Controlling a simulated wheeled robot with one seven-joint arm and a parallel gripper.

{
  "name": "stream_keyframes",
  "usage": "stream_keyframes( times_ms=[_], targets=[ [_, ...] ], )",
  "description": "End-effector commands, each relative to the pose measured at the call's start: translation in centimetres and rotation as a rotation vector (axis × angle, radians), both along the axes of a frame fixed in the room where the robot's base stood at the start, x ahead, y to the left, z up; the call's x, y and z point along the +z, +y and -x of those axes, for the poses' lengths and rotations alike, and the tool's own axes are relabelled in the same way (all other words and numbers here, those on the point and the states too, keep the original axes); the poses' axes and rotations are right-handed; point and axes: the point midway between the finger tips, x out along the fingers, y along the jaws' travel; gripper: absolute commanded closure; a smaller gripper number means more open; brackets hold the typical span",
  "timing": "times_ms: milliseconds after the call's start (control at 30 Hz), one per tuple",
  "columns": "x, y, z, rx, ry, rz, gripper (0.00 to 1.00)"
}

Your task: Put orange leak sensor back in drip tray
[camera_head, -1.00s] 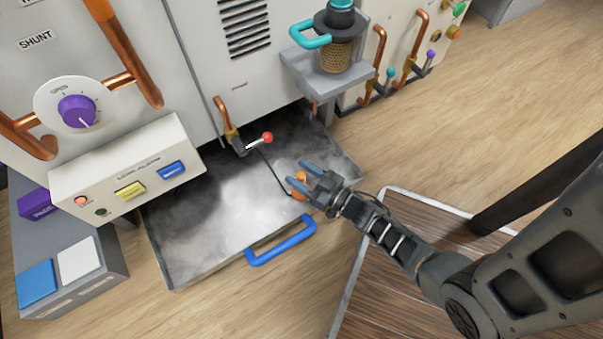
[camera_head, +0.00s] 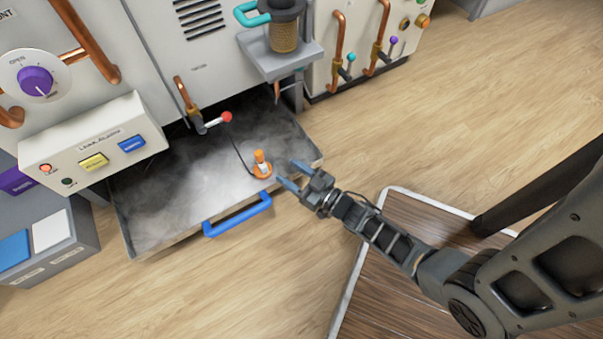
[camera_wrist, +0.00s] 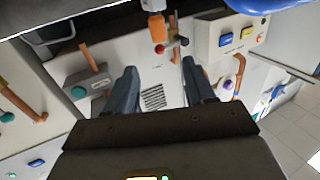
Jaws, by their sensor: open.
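The orange leak sensor (camera_head: 261,167), with a round base and a white band, stands upright in the drip tray (camera_head: 148,232) near its right front corner. A thin black cable runs from it toward the valve at the back. The tray is a grey metal pan with a blue front handle (camera_head: 238,215) and mist over its floor. My gripper (camera_head: 287,173) is open and empty, just right of the sensor and apart from it. In the wrist view the sensor (camera_wrist: 155,25) shows at the top, beyond my open fingers (camera_wrist: 160,85).
A red-tipped valve lever (camera_head: 226,117) hangs over the back of the tray. The leak alarm box (camera_head: 95,150) overhangs its left side. A grey shelf with a strainer (camera_head: 285,35) juts out at the upper right.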

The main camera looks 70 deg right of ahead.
Motion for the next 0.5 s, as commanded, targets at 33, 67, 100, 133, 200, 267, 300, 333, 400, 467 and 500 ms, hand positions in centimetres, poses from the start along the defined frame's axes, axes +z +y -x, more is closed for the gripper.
stream_keyframes(
  times_ms=[33,67,100,133,200,267,300,333,400,467,500],
  targets=[
    [0.0,0.0,-0.1,0.001,0.0,0.0,0.46],
    [0.0,0.0,-0.1,0.001,0.0,0.0,0.46],
    [0.0,0.0,-0.1,0.0,0.0,0.0,0.46],
    [0.0,0.0,-0.1,0.0,0.0,0.0,0.46],
    [0.1,0.2,0.1,0.001,0.002,0.002,0.46],
    [0.4,0.7,0.7,0.003,0.006,0.006,0.46],
    [0.6,1.2,1.3,0.004,0.012,0.01,0.46],
    [0.9,1.6,1.8,0.006,0.017,0.014,0.46],
    [2.0,3.0,3.4,0.011,0.032,0.025,0.46],
    [3.4,4.2,5.1,0.016,0.047,0.035,0.46],
    [4.4,5.1,6.2,0.02,0.058,0.041,0.46]
  ],
)
